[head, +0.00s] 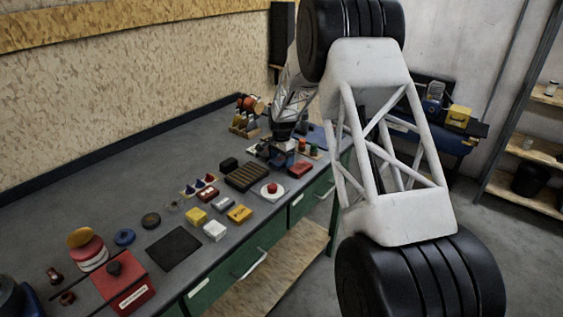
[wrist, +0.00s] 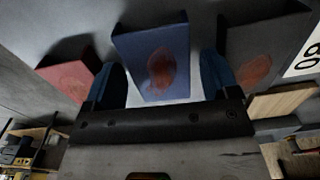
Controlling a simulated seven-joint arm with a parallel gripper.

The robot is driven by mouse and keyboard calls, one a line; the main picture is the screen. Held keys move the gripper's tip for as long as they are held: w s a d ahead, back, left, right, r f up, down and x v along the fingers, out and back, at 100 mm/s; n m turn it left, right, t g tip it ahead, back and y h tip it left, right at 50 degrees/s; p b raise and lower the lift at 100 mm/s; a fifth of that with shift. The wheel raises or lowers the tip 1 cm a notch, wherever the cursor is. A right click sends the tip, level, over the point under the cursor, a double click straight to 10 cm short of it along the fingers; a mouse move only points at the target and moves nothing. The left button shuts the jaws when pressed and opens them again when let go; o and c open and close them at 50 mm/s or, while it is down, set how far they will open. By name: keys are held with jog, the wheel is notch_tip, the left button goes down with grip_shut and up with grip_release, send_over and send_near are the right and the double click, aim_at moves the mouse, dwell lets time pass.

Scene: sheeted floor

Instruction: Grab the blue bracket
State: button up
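In the wrist view the blue bracket (wrist: 152,52) is a blue block-like piece with a reddish-orange patch on its face. It lies between the two blue-grey fingers of my gripper (wrist: 159,72). The fingers are open, one on each side of it, and a gap shows beside the right finger. I cannot tell how deep the bracket sits between the fingers. In the head view my gripper (head: 270,148) is low over the far part of the workbench. There the bracket is too small and too covered by the gripper to make out clearly.
In the wrist view a red piece (wrist: 68,76) stands left of the bracket and a dark grey piece (wrist: 262,52) right, close to the fingers. The workbench (head: 110,190) also holds a dark ribbed block (head: 248,176), a white plate (head: 264,190) and several small boxes.

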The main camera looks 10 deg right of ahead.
aim_at(281, 159)
jog(key=c, duration=0.9)
jog(key=shift+c, duration=0.2)
jog(key=shift+r, duration=0.2)
notch_tip(281, 159, up, 10)
jog(key=shift+f, duration=0.15)
